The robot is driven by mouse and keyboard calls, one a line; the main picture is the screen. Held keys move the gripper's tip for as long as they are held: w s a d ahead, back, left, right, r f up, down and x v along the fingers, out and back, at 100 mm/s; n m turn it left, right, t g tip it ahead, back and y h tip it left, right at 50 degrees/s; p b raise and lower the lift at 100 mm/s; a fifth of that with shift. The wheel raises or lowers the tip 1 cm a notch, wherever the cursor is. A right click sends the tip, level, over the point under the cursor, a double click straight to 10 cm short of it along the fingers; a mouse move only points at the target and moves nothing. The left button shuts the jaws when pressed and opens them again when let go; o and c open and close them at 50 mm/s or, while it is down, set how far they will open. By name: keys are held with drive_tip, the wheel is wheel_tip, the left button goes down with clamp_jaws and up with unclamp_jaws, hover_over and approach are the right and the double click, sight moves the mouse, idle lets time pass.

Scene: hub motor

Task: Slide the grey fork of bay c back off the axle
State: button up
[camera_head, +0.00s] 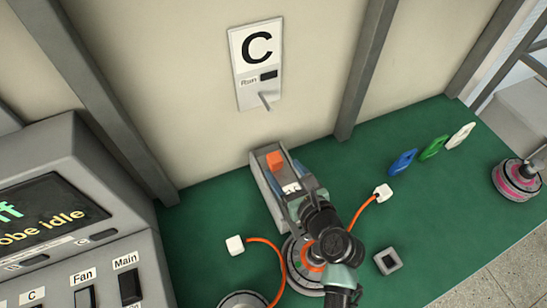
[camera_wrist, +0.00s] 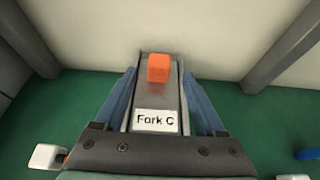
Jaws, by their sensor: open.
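The grey fork of bay c, labelled "Fork C" (camera_wrist: 157,95), lies ahead of my gripper in the wrist view. It has an orange block (camera_wrist: 159,68) near its far end, and the same block (camera_head: 275,161) shows in the head view. My gripper (camera_wrist: 158,105) is open, its two blue fingers to the left and right of the fork. I cannot tell whether they touch its sides. In the head view the hub motor (camera_head: 296,262) lies under my arm, which hides much of it. The axle is hidden.
A "C" panel (camera_head: 258,62) with a small lever is on the wall behind. Orange cables end in white plugs (camera_head: 235,245) on both sides of the motor. A grey square block (camera_head: 388,260) lies at right. Blue, green and white clips stand further right. A console (camera_head: 80,210) stands at left.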

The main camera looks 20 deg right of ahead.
sight(278, 163)
drive_tip(key=x, duration=0.6)
drive_tip(key=shift+w+f, duration=0.15)
drive_tip(key=shift+w, duration=0.05)
clamp_jaws()
idle(1.2)
